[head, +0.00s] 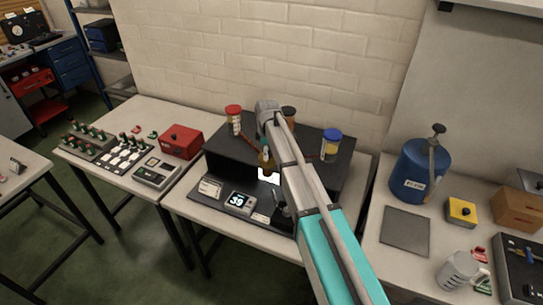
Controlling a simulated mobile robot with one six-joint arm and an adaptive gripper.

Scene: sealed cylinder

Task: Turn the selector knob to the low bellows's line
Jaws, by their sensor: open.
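A black stepped console (225,160) stands on the middle table. Three capped cylinders rise from its top: one with a red cap (234,112) at left, one with a dark cap (289,114) behind my arm, one with a blue cap (331,136) at right. Which is the low bellows I cannot tell. A small lit display (240,202) is on the front ledge. I cannot make out the selector knob; my arm covers part of the front panel.
The left table holds a red box (181,141), a grey meter box (157,172) and switch panels. A brick wall stands behind.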

